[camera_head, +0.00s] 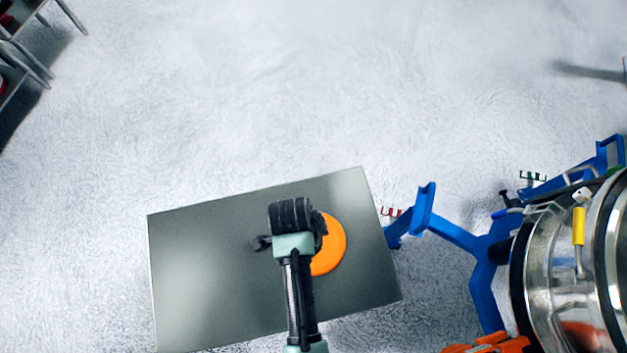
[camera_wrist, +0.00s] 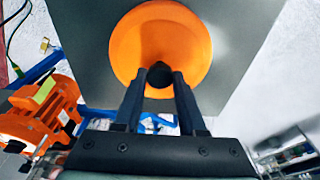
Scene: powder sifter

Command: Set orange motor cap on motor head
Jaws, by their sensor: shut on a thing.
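The orange motor cap (camera_head: 331,247) is a round disc that shows over the grey tabletop in the head view, partly hidden by my arm. My gripper (camera_wrist: 158,76) is shut on that knob. I cannot tell whether the cap touches the tabletop. An orange motor (camera_wrist: 45,112) stands at the left of the wrist view, apart from the cap. In the head view the motor (camera_head: 490,345) is cut off by the bottom edge.
The grey table (camera_head: 200,270) is otherwise bare. To its right stands a blue frame (camera_head: 450,232) beside a shiny metal sifter drum (camera_head: 560,270) with a yellow handle. Shelving (camera_head: 25,50) is at the far upper left. The pale floor between is clear.

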